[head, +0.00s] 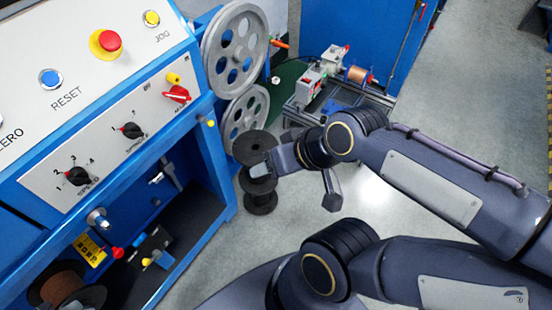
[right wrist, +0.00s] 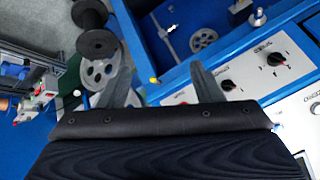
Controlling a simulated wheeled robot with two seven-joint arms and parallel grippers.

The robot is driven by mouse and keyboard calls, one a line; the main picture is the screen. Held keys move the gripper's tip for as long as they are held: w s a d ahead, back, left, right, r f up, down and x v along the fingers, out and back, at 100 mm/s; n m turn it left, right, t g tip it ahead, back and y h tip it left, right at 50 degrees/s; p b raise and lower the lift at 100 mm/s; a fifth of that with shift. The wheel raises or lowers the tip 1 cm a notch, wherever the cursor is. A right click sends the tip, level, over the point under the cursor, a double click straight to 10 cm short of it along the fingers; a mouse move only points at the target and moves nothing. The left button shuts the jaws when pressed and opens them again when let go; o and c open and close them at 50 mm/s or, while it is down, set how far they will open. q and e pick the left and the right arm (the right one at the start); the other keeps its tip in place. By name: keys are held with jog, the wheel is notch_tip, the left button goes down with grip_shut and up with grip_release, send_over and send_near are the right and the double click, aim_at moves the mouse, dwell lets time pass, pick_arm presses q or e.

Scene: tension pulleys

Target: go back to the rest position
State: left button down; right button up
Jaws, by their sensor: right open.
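My right gripper (head: 262,170) is beside the blue machine in the head view, overlapping the dark spools (head: 257,146). In the right wrist view its two fingers (right wrist: 158,80) are spread apart with nothing between them. A black spool (right wrist: 92,28) stands to the left of the left-hand finger in that view, apart from it. The grey pulley wheels (head: 236,47) are mounted at the end of the machine and also show behind the left-hand finger in the right wrist view (right wrist: 97,75). My left gripper is in neither view.
The sloped control panel (head: 130,130) has a red button (head: 110,40) and several knobs. An open bay below it holds a brown spool (head: 62,287). A wire rig with a copper spool (head: 357,73) stands at the back. Grey floor (head: 420,120) is clear on the right.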

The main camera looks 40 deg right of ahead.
jog(key=shift+s, duration=0.1)
jog(key=s, duration=0.1)
jog(key=s+p, duration=0.1)
jog(key=a+g, duration=0.1)
jog(key=shift+s+r+y, duration=0.3)
jog(key=shift+s+r, duration=0.05)
jog(key=shift+s, duration=0.05)
dwell(0.7)
